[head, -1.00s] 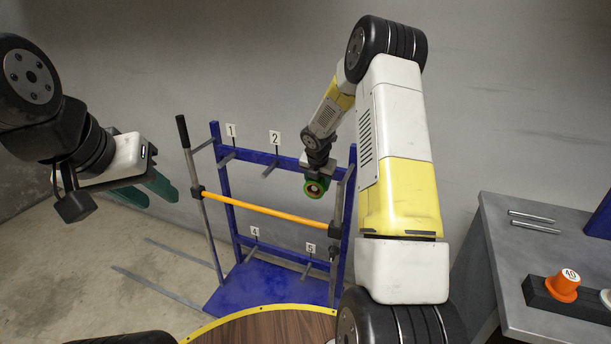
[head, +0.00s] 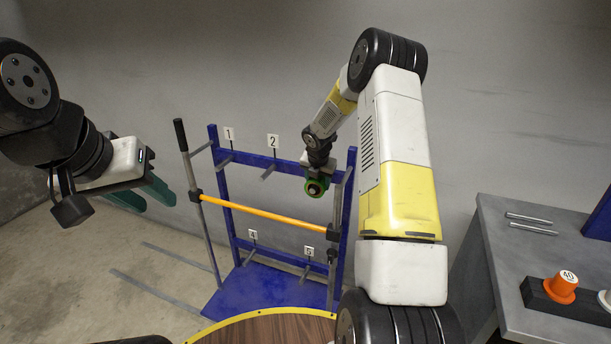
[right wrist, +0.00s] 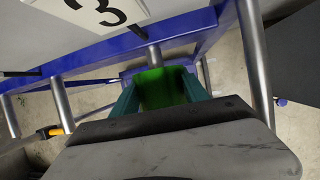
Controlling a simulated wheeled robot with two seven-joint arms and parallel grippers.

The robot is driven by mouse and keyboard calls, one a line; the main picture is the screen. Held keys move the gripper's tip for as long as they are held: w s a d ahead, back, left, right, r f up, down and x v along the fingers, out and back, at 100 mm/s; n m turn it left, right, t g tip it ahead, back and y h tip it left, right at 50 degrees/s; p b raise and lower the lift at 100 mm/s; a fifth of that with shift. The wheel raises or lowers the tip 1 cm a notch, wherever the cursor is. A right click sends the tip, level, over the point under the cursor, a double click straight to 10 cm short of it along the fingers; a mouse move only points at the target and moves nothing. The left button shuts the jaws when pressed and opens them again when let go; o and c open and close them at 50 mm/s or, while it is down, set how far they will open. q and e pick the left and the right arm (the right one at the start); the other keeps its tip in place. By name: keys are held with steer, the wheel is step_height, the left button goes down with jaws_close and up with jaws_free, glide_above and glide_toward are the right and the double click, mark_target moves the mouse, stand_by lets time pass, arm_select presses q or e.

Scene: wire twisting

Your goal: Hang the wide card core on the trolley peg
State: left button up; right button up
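The blue trolley (head: 228,193) stands against the wall with numbered pegs. The green core (head: 316,187) is at the trolley's upper right, its round end facing my head camera. My right gripper (right wrist: 160,92) is shut on the core; its teal fingers lie on either side of the green in the right wrist view. The grey peg (right wrist: 154,55) under label 3 lines up with the core there; whether its tip is inside the core I cannot tell. In the head view my arm hides label 3. My left gripper (head: 150,194) is open and empty, left of the trolley.
An orange bar (head: 262,215) crosses the trolley's front, below the core. A grey bench (head: 500,260) at right holds two metal rods (head: 530,224) and an orange piece marked 40 (head: 561,288). A round wooden top (head: 270,330) is in front.

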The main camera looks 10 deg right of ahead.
mark_target(318, 183)
steer(key=o, duration=0.4)
steer(key=shift+o, duration=0.2)
steer(key=v, duration=0.7)
steer(key=shift+s+a+r, duration=0.1)
steer(key=shift+s+r, duration=0.15)
steer(key=shift+r, duration=0.1)
